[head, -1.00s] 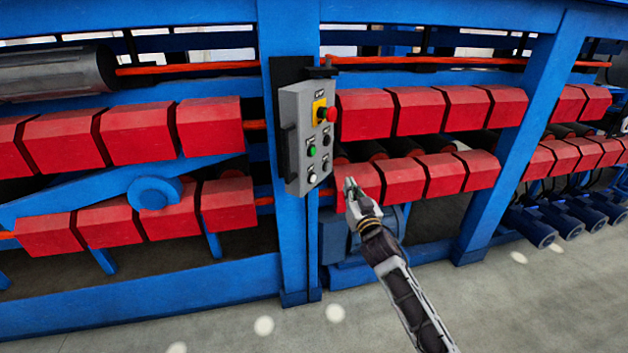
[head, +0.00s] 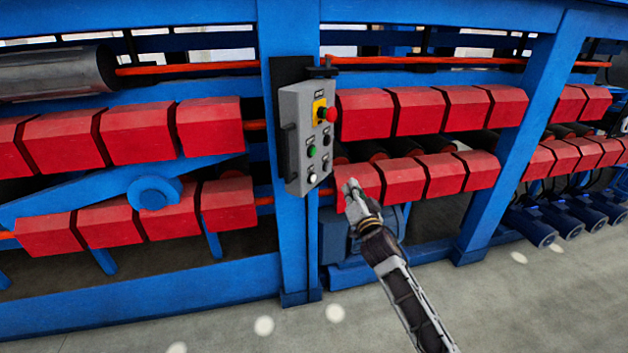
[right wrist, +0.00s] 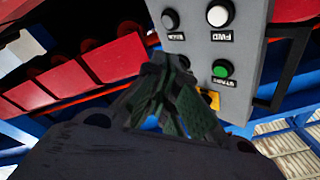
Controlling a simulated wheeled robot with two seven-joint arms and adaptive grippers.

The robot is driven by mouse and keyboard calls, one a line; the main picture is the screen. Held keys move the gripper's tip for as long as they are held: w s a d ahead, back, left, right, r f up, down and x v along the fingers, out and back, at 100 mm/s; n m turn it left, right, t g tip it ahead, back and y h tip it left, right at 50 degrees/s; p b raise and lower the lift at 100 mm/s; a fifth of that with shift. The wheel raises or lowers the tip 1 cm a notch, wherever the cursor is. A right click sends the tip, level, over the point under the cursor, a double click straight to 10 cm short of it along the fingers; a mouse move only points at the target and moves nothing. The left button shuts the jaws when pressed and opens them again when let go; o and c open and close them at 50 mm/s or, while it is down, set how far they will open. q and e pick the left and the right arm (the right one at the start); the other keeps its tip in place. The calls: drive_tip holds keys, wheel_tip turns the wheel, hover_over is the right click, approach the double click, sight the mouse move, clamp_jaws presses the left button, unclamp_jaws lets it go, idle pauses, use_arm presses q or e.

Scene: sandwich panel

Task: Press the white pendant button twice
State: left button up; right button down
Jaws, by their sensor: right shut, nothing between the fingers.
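The grey pendant box (head: 296,125) hangs on a blue post. Its white button (head: 312,177) is the lowest on the left column, below the green button (head: 312,151). In the right wrist view the white button (right wrist: 219,15) sits at the top, over a label reading FWD, with the green button (right wrist: 222,69) below it. My right gripper (head: 350,185) is shut and empty, to the right of the box's lower end and apart from the white button. In the right wrist view its fingers (right wrist: 168,62) lie left of both buttons. My left gripper is not in view.
A red emergency stop (head: 331,115) on a yellow plate juts out of the box's upper part. Black buttons (head: 326,165) line its right column. Red blocks (head: 405,180) and blue frame bars lie behind my gripper. The floor (head: 370,320) in front is clear.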

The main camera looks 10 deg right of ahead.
sight(313, 179)
drive_tip(key=shift+w, duration=0.1)
idle(0.3)
